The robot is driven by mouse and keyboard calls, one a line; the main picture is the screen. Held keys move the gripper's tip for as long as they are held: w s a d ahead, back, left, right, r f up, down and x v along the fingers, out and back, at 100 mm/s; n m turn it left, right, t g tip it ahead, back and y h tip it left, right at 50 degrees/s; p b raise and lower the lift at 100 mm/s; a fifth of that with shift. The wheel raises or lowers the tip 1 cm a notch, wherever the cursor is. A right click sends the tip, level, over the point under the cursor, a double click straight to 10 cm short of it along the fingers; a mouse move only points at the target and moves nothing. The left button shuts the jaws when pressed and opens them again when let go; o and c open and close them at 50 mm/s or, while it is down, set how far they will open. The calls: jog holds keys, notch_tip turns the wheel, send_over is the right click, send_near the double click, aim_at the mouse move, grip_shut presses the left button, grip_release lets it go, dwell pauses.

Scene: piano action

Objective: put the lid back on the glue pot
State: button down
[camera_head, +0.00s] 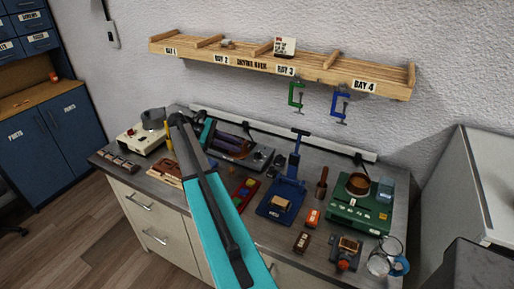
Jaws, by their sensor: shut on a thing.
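My teal and dark grey arm rises from the bottom edge across the left half of the bench, its far end beside a grey round vessel. I cannot make out my gripper's jaws or anything in them; the arm covers part of the bench there. The grey vessel (153,118) is at a cream box with a red mark (140,138). A copper-brown round pot (357,184) stands on a green device (358,211) at the right. I cannot tell for sure which vessel is the glue pot. I cannot identify its lid.
The grey bench (318,258) is crowded: a blue stand (279,204), an orange block (313,218), a glass jug (382,258). A wooden shelf (320,75) hangs above, with green (296,95) and blue (339,104) clamps under it. A grey cabinet stands at the right.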

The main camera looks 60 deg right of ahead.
jog(key=w+a+n+t+h+b, duration=0.1)
jog(key=w+a+n, duration=0.1)
jog(key=w+a, duration=0.2)
jog(key=w+a+n+t+h, duration=0.2)
jog(key=w+a, duration=0.2)
jog(key=a, duration=0.2)
jog(key=w+a+n+t+h+b, duration=0.1)
jog(key=w+a+n+t, duration=0.1)
jog(key=w+a, duration=0.2)
jog(key=shift+a+r+n+h+b, duration=0.1)
jog(key=shift+a+n+h+b, duration=0.25)
jog(key=shift+a, duration=0.3)
jog(key=w+a+r+n+t+y+b, duration=0.15)
jog(key=w+a+n+t, duration=0.3)
jog(key=a, duration=0.55)
jog(key=w+a+r+n+t+y+b, duration=0.1)
jog(key=w+a+n+t+y, duration=0.15)
jog(key=a+n+t, duration=0.55)
jog(key=w+a+r+n+t+y+b, duration=0.1)
jog(key=w+a+n+t, duration=0.3)
jog(key=a, duration=0.8)
jog(key=w+a+r+n+t+y, duration=0.1)
jog(key=w+a+r+n+y, duration=0.1)
jog(key=a+r+n+y, duration=0.4)
jog(key=shift+w+a+r+y, duration=0.35)
jog(key=shift+a+r, duration=0.7)
jog(key=shift+r, duration=0.25)
jog(key=shift+s+t, duration=0.15)
jog(key=shift+t, duration=0.1)
